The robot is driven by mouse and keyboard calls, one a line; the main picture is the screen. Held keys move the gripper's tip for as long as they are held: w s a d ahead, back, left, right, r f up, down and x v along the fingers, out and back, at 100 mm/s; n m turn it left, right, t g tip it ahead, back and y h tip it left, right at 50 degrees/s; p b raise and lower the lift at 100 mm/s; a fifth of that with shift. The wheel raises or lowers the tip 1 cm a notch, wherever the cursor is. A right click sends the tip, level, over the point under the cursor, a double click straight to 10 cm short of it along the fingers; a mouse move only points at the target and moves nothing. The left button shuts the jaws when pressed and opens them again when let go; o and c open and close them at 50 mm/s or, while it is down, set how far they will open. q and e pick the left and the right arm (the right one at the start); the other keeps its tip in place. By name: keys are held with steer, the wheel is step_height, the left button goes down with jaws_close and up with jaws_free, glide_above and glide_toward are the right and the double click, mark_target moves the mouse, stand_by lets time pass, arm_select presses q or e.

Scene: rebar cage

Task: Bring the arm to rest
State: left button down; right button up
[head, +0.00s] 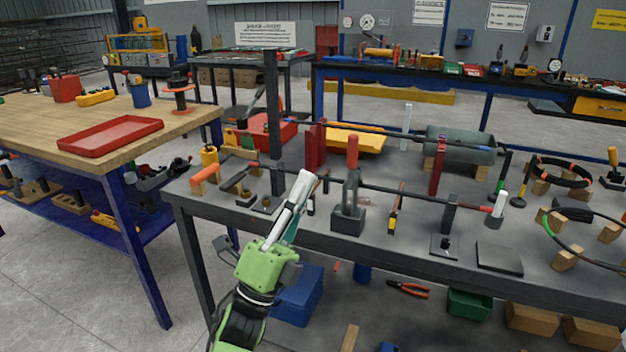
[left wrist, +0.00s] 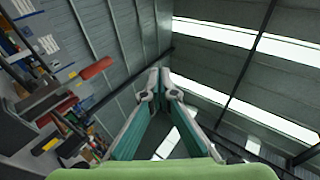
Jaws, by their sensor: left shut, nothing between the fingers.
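My left arm comes up from the bottom of the head view. Its green wrist and grey-white left gripper (head: 303,182) point up and slightly right, at the front edge of the grey workbench (head: 320,236). The fingers look closed together with nothing between them. In the left wrist view the two fingers of the left gripper (left wrist: 159,76) meet at the tips, and the camera looks up at the roof and a wall. My right gripper is not in view.
Long dark bars (head: 420,195) run across supports. A wooden table (head: 40,125) with a red tray (head: 110,135) stands left. Blue bins (head: 298,297) sit below the bench.

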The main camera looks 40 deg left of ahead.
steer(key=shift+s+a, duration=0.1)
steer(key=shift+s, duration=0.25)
